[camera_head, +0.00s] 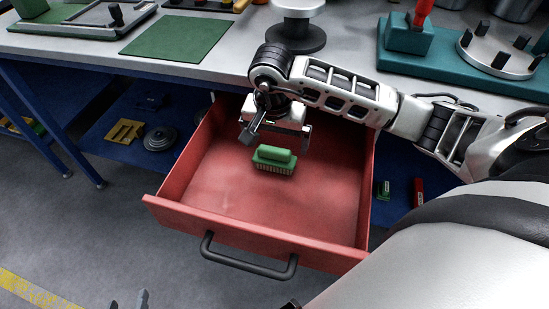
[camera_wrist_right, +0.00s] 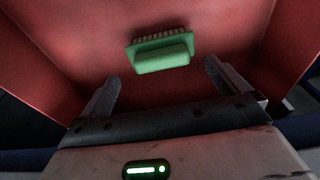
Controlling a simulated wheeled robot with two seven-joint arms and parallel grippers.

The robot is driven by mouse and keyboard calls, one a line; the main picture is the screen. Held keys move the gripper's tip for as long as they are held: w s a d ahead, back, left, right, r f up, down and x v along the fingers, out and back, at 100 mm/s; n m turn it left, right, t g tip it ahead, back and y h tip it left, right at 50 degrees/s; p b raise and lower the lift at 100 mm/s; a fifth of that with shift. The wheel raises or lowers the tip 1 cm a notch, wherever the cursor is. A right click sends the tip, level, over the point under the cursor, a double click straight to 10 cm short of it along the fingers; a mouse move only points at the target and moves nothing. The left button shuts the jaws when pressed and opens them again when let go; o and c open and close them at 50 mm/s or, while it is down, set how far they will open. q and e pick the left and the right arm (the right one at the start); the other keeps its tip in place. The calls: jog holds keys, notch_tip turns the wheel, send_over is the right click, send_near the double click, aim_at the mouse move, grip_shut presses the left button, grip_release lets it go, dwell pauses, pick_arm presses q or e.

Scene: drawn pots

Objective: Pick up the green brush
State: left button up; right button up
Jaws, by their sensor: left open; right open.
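The green brush (camera_head: 274,159) lies on the floor of the open red drawer (camera_head: 215,190), bristles toward the front. My right gripper (camera_head: 278,137) is open and empty over the drawer, just behind the brush in the head view. In the right wrist view the brush (camera_wrist_right: 163,57) shows beyond and between the two spread fingertips of the right gripper (camera_wrist_right: 162,76), not gripped. My left gripper (camera_head: 130,302) shows only its tips at the bottom edge of the head view, open, away from the drawer.
The drawer has a dark front handle (camera_head: 248,262) and raised walls around the brush. The workbench (camera_head: 230,60) stands behind, with a green mat (camera_head: 178,37) and a teal fixture (camera_head: 450,65). A lower blue shelf holds a yellow part (camera_head: 125,131). The drawer is otherwise empty.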

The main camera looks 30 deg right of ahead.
aim_at(275, 149)
jog(key=shift+w+f, duration=0.2)
jog(key=shift+f, duration=2.55)
jog(key=c, duration=0.7)
